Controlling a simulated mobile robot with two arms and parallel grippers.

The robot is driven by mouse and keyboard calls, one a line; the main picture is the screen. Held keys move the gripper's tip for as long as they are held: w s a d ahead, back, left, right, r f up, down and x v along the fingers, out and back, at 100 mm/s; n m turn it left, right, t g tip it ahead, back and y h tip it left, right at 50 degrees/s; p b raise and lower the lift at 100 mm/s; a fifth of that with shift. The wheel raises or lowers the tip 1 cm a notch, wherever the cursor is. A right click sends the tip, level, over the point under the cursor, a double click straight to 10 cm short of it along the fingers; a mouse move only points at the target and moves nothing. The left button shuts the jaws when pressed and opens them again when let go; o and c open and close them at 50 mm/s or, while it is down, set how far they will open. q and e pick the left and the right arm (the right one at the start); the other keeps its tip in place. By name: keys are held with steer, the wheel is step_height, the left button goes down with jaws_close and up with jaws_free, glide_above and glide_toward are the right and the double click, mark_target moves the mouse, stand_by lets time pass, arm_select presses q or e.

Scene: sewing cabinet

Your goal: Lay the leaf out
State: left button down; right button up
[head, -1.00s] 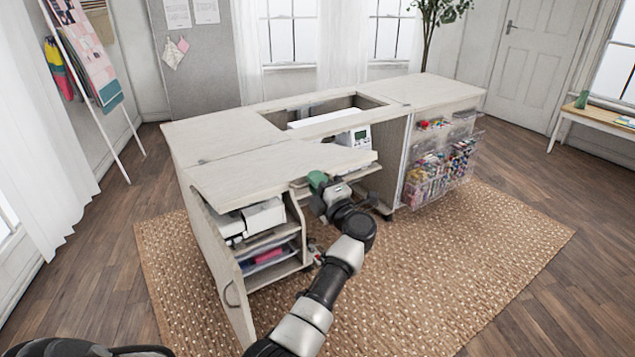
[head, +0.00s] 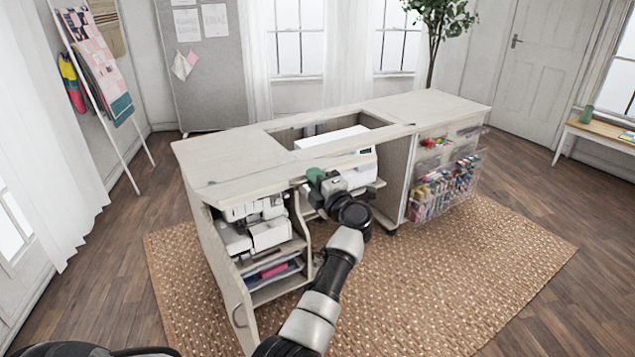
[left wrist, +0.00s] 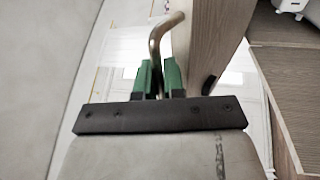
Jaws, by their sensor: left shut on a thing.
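The pale wooden leaf (head: 262,182) is the panel along the front of the sewing cabinet's top. It shows as a narrow, foreshortened strip in the head view, so its exact tilt is hard to tell. In the left wrist view the green fingers (left wrist: 160,78) are shut on a bent metal handle (left wrist: 165,34) beside a wooden panel (left wrist: 212,40). My right gripper is not in view.
A white sewing machine (head: 346,168) sits under the top opening. The open left door (head: 232,290) shows shelves with a serger (head: 262,232). A clear rack of thread (head: 445,188) hangs at right. The woven rug (head: 450,275) in front is clear.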

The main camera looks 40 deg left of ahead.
arm_select(q)
steer(key=shift+w+a+r+p, duration=0.15)
steer(key=shift+a+r+p, duration=0.2)
steer(key=shift+r, duration=0.35)
steer(key=shift+w+a+r+p, duration=0.1)
steer(key=shift+a+r+p, duration=0.2)
steer(key=shift+r, duration=0.35)
steer(key=c, duration=1.5)
jaws_free()
steer(key=shift+c, duration=0.2)
steer(key=b+v, duration=0.1)
steer(key=v, duration=0.9)
steer(key=shift+d+f+b, duration=0.25)
steer(key=shift+d+b, duration=0.05)
steer(key=shift+d, duration=0.1)
steer(key=shift+o, duration=0.2)
steer(key=shift+s, duration=0.15)
